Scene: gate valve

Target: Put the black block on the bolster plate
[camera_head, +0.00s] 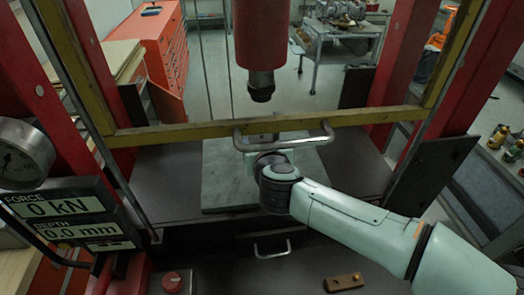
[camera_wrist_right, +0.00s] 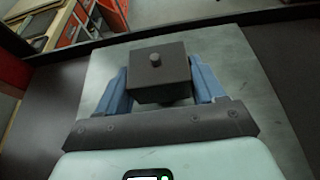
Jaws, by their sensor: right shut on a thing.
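The black block (camera_wrist_right: 160,72), a dark box with a small round stud on top, sits between the blue fingers of my right gripper (camera_wrist_right: 160,88). The gripper is shut on it. The grey bolster plate (camera_wrist_right: 245,65) lies beneath the block in the wrist view; I cannot tell whether the block touches it. In the head view, the plate (camera_head: 222,185) lies under the press ram, and my right arm reaches over it from the right. My left gripper is not in view.
A yellow guard frame (camera_head: 185,131) with a metal handle (camera_head: 285,138) crosses above the plate. The red press ram (camera_head: 262,45) hangs beyond it. Red posts stand on both sides. A brown piece with brass pins (camera_head: 343,283) and a red button (camera_head: 172,282) are at the front.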

